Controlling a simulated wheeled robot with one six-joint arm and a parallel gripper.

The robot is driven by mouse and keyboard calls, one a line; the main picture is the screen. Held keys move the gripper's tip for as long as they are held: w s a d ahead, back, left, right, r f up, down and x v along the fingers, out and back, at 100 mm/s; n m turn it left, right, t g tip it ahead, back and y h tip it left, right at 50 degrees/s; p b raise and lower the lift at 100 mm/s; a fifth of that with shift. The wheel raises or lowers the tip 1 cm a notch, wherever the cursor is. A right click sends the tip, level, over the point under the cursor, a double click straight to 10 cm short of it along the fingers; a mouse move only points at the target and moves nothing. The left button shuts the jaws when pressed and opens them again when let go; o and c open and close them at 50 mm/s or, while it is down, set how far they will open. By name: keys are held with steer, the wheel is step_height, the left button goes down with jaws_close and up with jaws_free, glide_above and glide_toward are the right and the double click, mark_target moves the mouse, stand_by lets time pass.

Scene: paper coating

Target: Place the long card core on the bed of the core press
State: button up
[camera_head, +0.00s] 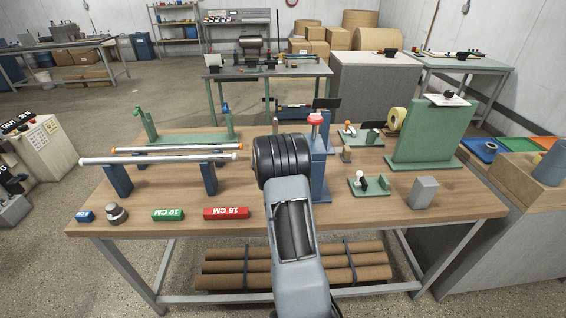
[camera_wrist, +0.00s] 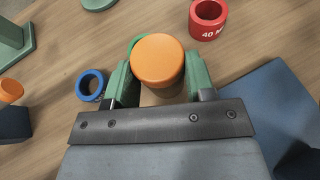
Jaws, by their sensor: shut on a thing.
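My gripper (camera_wrist: 160,85) has green fingers, shut on a round orange-topped piece (camera_wrist: 158,60). A little tan surface shows below its top; its length is hidden, and I cannot tell for certain that it is the long card core. In the head view my arm hides the fingers and this piece. A blue upright stand with a red knob (camera_head: 316,120), which looks like the core press, is just right of my wrist. Its bed is not clear in the head view. A flat blue surface (camera_wrist: 265,100) lies right of the fingers in the wrist view.
Blue (camera_wrist: 91,84) and red (camera_wrist: 207,18) rings lie near the fingers. Two long rods (camera_head: 160,158) rest on supports at left. Blocks marked 10 CM (camera_head: 168,215) and 15 CM (camera_head: 226,213) lie in front. A green stand (camera_head: 430,135) rises at right.

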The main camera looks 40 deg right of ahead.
steer(key=shift+f, duration=0.8)
steer(key=shift+f, duration=0.2)
steer(key=o, duration=0.9)
